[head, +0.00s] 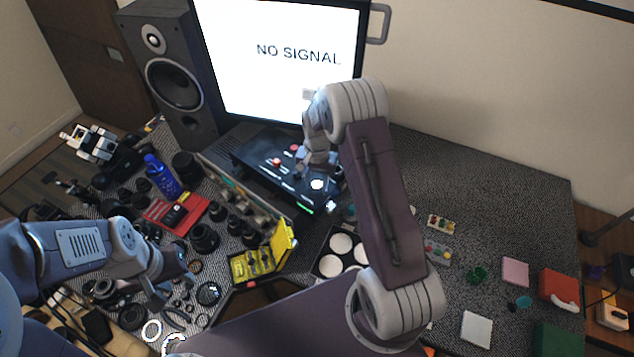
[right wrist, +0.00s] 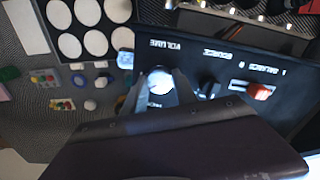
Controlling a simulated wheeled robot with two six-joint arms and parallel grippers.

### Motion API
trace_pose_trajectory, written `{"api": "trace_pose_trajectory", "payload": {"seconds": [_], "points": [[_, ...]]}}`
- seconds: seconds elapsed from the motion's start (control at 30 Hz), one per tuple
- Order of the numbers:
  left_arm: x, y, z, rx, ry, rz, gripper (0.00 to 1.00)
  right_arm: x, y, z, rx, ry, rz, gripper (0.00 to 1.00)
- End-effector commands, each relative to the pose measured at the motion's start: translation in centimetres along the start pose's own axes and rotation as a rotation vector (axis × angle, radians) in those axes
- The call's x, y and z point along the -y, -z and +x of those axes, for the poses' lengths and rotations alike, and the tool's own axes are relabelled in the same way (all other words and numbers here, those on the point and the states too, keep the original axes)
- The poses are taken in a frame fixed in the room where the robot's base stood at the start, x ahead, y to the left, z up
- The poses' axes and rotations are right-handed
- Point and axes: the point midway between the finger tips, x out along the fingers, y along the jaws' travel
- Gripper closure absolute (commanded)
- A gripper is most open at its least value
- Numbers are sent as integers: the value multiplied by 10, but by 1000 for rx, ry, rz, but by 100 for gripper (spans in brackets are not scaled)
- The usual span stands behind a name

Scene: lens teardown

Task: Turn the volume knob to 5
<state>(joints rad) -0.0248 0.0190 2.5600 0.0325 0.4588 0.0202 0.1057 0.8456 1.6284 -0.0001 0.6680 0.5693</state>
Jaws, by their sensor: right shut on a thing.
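The volume knob (right wrist: 160,80) is a pale round knob on a dark control panel (right wrist: 225,60), beside the upside-down word VOLUME in the right wrist view. My right gripper (right wrist: 160,92) is shut on the knob, with a finger on each side of it. In the head view the knob (head: 317,184) shows bright at the right end of the dark unit (head: 262,168), just below my right gripper (head: 318,168). I cannot read a number at the knob's pointer. My left gripper (head: 172,291) hangs over the lens parts at lower left; its jaws are too unclear to judge.
A black source knob (right wrist: 208,88) and a red balance slider (right wrist: 261,92) sit beside the volume knob. A monitor (head: 280,60) and a speaker (head: 172,80) stand behind. A yellow case (head: 285,240) and lenses crowd the left; the right of the table is clearer.

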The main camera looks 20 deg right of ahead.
Motion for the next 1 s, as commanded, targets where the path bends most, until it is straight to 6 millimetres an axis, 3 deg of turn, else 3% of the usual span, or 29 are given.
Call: {"api": "trace_pose_trajectory", "payload": {"seconds": [0.33, 0.83, 0.87, 0.93, 1.0], "points": [[0, 0, 0, 0, 0, 0, 64, 0, 1, -1, -2, 1, 110, 100], [0, 0, 1, 0, 0, 0, 64, 0, 1, -1, -2, 1, 125, 100], [0, 0, 1, 0, 0, 0, 64, 0, 1, -1, -2, 1, 125, 61], [0, 0, 1, 0, 0, 0, 64, 0, 1, -1, -2, 1, 125, 44], [0, 0, 1, 0, 0, 0, 64, 0, 0, 0, -1, 1, 125, 44]]}}
